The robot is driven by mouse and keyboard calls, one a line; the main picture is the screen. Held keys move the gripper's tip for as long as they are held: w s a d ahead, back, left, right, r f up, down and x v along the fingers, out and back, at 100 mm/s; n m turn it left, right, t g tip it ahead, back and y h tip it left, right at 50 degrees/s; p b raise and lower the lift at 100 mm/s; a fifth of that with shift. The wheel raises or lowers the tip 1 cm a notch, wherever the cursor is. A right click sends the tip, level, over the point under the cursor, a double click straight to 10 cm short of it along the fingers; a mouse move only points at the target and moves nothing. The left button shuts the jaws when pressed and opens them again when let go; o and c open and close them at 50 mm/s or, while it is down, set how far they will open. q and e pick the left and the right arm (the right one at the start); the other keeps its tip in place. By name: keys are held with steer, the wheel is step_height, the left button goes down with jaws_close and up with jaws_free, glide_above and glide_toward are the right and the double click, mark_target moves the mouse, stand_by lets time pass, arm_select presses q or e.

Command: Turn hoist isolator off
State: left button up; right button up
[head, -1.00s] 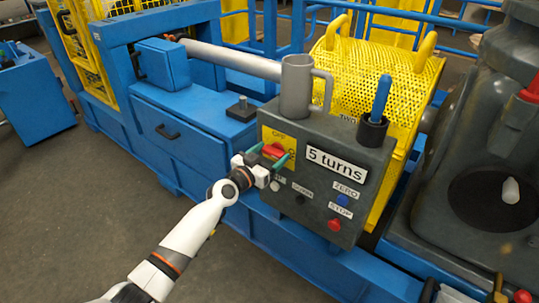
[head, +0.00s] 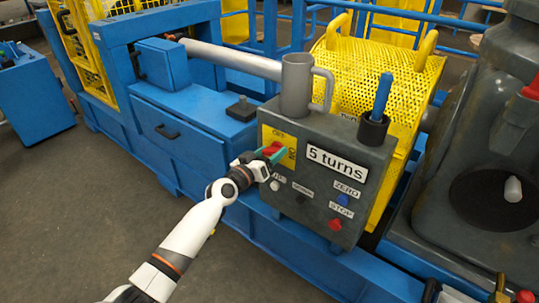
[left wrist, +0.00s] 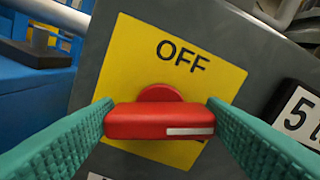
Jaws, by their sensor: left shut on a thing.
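The hoist isolator is a red rotary handle (left wrist: 160,122) on a yellow plate (left wrist: 135,50) marked OFF, on the grey control box. In the left wrist view the handle lies level, with its white mark at the right end, not at the OFF word above it. My left gripper (left wrist: 160,116) is shut on the handle, one green finger at each end. In the head view the handle (head: 271,148) is partly covered by my left gripper (head: 275,153). My right gripper is not in view.
The control box (head: 318,205) also carries a "5 turns" sign (head: 337,163), a blue ZERO button (head: 342,199) and a red STOP button (head: 335,224). A grey mug-like part (head: 296,85) and a blue-handled tool in a black cup (head: 373,130) stand on top.

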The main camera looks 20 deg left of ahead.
arm_select(q)
steer(key=shift+f+n, duration=0.1)
steer(key=shift+n, duration=0.9)
steer(key=n, duration=0.3)
steer(key=shift+n, duration=0.4)
steer(key=n, duration=0.2)
steer(key=shift+n, duration=0.3)
steer(key=shift+a+f+n, duration=0.1)
steer(key=shift+n, duration=2.2)
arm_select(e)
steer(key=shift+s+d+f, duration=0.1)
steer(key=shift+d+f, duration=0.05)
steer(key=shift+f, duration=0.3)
arm_select(q)
steer(key=shift+n+p, duration=0.3)
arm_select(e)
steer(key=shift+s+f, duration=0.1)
arm_select(q)
steer(key=shift+f, duration=0.1)
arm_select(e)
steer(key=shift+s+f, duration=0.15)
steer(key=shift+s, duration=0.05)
